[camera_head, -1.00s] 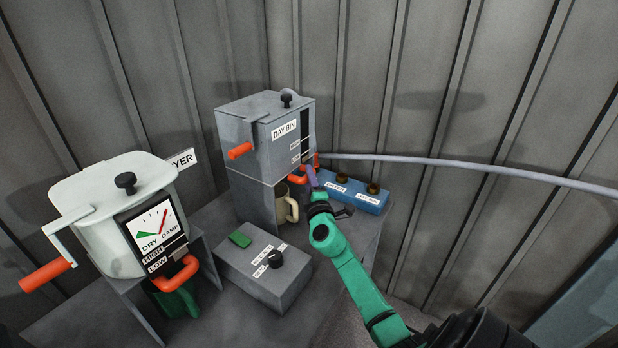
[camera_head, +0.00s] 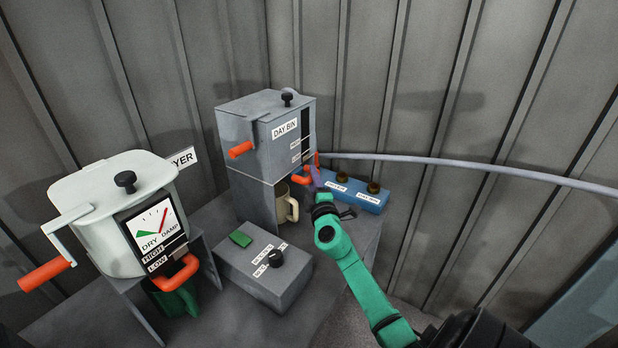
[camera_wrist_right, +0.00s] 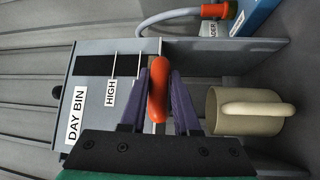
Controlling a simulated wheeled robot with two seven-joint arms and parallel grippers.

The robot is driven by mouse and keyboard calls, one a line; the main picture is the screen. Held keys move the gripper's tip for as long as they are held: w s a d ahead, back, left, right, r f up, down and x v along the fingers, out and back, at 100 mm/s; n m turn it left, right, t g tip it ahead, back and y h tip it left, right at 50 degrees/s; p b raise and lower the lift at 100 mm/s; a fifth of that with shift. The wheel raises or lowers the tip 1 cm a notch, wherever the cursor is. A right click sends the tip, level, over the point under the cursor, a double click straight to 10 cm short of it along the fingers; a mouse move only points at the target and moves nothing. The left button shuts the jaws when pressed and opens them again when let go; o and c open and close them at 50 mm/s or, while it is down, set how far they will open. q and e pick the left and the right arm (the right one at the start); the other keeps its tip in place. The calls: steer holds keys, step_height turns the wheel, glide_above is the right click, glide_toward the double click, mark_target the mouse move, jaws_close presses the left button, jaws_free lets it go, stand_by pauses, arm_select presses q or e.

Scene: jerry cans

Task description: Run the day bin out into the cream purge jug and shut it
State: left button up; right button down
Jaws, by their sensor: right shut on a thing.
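The grey day bin (camera_head: 262,150) stands on its stand at the back, with its label facing right of centre. The cream purge jug (camera_head: 289,210) stands under the bin, partly behind the stand's side. It also shows in the right wrist view (camera_wrist_right: 225,122), upright beside the gripper, handle towards the camera. My right gripper (camera_head: 314,178) is at the orange handle (camera_head: 299,179) low on the bin's front. In the right wrist view its purple fingers are shut on this handle (camera_wrist_right: 158,85). Any pellet flow and the jug's contents are not visible. My left gripper is out of view.
A pale dryer (camera_head: 105,215) with orange handles and a gauge stands at left. A grey control box (camera_head: 262,270) with a black knob sits in front of the bin. A blue block (camera_head: 358,196) with a hose (camera_head: 460,167) lies behind my right gripper.

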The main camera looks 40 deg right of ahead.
steer(key=shift+s+d+r, duration=0.1)
steer(key=shift+s+d, duration=0.15)
steer(key=shift+s, duration=0.35)
steer(key=shift+s+d+r, duration=0.1)
steer(key=shift+s+d, duration=0.1)
steer(key=shift+s, duration=0.4)
steer(key=c, duration=0.7)
jaws_free()
steer(key=shift+a+f, duration=0.1)
steer(key=shift+f, duration=0.05)
steer(key=b+v, duration=0.4)
steer(key=v, duration=1)
steer(key=shift+s, duration=0.3)
